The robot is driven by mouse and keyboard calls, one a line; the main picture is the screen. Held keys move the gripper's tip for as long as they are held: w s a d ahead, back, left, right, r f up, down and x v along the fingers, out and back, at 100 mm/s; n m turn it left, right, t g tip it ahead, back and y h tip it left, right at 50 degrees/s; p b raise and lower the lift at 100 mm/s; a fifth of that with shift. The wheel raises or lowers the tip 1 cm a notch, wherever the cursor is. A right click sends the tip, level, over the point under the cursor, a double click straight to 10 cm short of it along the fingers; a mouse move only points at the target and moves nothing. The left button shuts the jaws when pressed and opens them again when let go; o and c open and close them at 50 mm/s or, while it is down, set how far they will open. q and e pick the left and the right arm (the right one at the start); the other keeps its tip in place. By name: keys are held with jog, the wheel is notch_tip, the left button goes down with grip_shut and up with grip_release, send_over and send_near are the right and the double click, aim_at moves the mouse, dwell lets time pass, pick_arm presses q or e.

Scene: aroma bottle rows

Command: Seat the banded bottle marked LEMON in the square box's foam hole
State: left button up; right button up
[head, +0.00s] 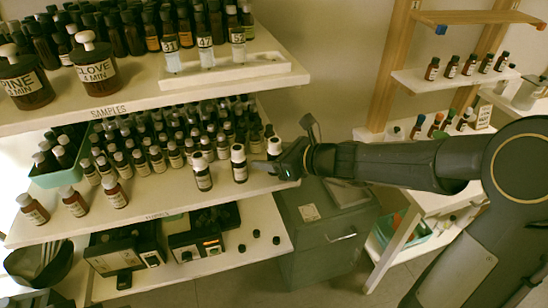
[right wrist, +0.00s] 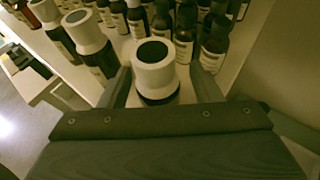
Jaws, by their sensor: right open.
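Three dark bottles with white collars and dark tops stand in a row at the front right of the middle shelf (head: 160,203): a left one (head: 202,172), a middle one (head: 239,164) and a right one (head: 274,148). Their label words are too small to read, so I cannot tell which is LEMON. My right gripper (head: 278,166) is at the right one. In the right wrist view its open fingers stand either side of that bottle's white collar (right wrist: 155,72). I cannot make out a foam hole or tell which container is the square box. My left gripper is not in view.
Many dark bottles (head: 150,140) crowd behind the row. Two dark open cases (head: 122,252) (head: 197,243) sit on the lower shelf, with several small black caps to their right. A grey cabinet (head: 325,235) stands beside the shelves. The upper shelf (head: 110,112) overhangs.

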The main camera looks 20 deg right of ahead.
aim_at(270, 144)
jog(key=shift+w+a+f, duration=0.1)
jog(key=shift+w+a, duration=0.1)
jog(key=c, duration=1.1)
jog(key=shift+r, duration=0.5)
notch_tip(270, 144, up, 3)
jog(key=shift+s+d+f+p, duration=0.1)
jog(key=shift+s+d+p, duration=0.05)
jog(key=shift+p, duration=0.55)
jog(key=s+d+b, duration=0.1)
jog(key=s+d, duration=1)
jog(key=s, duration=0.2)
jog(key=shift+s+d+f, duration=0.15)
jog(key=shift+s+d, duration=0.1)
jog(key=shift+s, duration=0.05)
